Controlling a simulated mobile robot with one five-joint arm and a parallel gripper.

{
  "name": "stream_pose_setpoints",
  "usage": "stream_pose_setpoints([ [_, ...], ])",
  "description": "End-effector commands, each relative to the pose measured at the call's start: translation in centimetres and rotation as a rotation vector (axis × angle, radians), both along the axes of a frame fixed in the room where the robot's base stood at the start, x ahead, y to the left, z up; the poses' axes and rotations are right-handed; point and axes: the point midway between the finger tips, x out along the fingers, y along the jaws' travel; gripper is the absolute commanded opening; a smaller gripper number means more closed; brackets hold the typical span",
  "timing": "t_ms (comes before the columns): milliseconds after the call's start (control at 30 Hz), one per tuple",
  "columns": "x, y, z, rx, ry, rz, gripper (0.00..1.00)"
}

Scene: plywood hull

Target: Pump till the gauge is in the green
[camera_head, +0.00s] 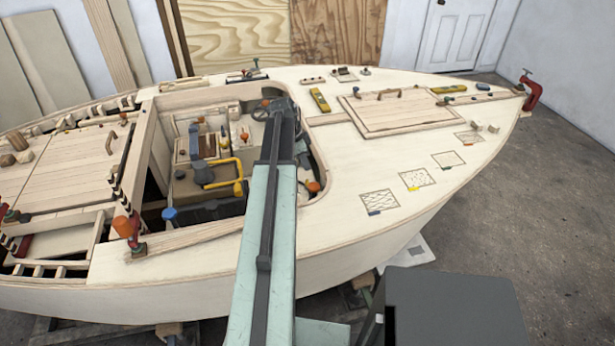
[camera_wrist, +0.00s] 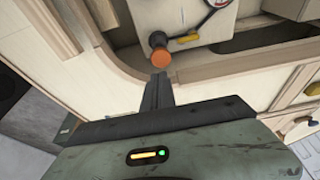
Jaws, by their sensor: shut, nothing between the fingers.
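My gripper (camera_wrist: 159,78) is shut and empty in the wrist view. Its dark fingertips are just short of a round orange knob (camera_wrist: 160,57) and appear apart from it. The knob has a dark collar and sits at the corner of a pale box. A dark-rimmed round part (camera_wrist: 219,3) with a little red, possibly the gauge, is cut off at the top edge; no reading is legible. In the head view my arm reaches into the cockpit and hides the fingertips. An orange knob (camera_head: 312,186) shows right of the arm; I cannot tell if it is the same one.
The cockpit holds a yellow bent handle (camera_head: 239,180) and a blue knob (camera_head: 169,214). The pale deck (camera_head: 330,215) rims the opening.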

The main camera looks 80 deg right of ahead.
Motion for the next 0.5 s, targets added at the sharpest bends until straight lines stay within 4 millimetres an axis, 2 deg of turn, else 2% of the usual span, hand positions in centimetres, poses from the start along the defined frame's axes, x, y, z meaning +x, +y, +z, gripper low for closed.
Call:
stream_pose_setpoints([
  [167,-0.1,-0.1,-2.2,0.0,0.0,0.004,0.0],
  [500,-1.6,-0.8,-8.6,0.0,0.0,0.005,0.0],
])
